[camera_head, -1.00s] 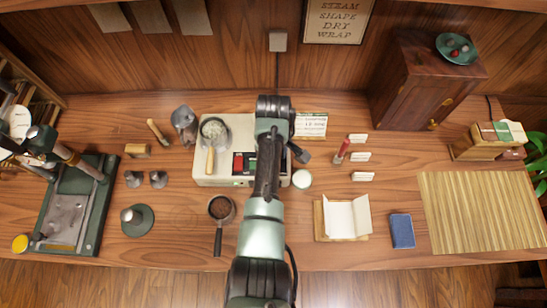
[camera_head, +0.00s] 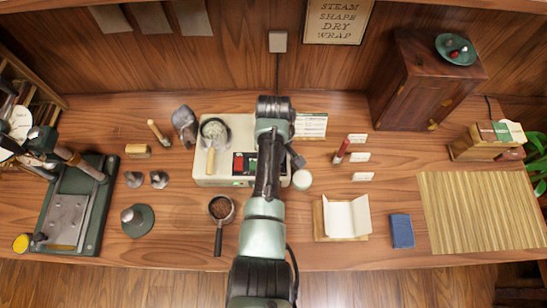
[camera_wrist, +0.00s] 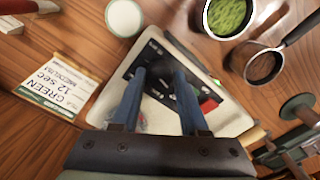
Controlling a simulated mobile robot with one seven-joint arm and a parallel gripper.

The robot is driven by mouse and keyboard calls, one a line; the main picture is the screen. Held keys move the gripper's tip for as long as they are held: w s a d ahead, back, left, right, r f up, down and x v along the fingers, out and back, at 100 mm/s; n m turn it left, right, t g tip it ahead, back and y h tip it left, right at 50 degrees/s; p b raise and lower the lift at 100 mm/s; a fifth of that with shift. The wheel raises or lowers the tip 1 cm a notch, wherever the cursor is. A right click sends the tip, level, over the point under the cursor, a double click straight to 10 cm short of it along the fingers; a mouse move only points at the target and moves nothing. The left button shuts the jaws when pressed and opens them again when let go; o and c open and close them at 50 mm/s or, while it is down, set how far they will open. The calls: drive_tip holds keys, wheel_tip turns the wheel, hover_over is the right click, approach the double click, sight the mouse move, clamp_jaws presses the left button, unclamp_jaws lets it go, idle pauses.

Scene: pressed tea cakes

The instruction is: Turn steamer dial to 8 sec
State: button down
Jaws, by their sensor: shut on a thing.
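The steamer (camera_head: 225,178) is a cream box near the middle of the counter, with a red and black area on its front part. It also shows in the wrist view (camera_wrist: 230,120). My gripper (camera_wrist: 160,76) has two blue fingers reaching to the steamer's black panel (camera_wrist: 152,50). The fingers are closed on the small dark dial (camera_wrist: 163,84), which is mostly hidden between them. I cannot read the dial's setting. In the head view my arm covers the right part of the steamer, the dial and the fingertips. A card (camera_wrist: 57,88) beside the steamer reads "GREEN 12 sec".
A white round jar (camera_head: 302,180) stands just right of the steamer's front. A handled cup of dark leaves (camera_head: 220,208) lies in front of it. A wood-handled cup (camera_head: 214,132) sits on the steamer's left.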

drive_tip(key=m, duration=0.5)
drive_tip(key=shift+p, duration=0.3)
drive_tip(key=shift+m, duration=2.3)
drive_tip(key=shift+c, duration=2.2)
unclamp_jaws()
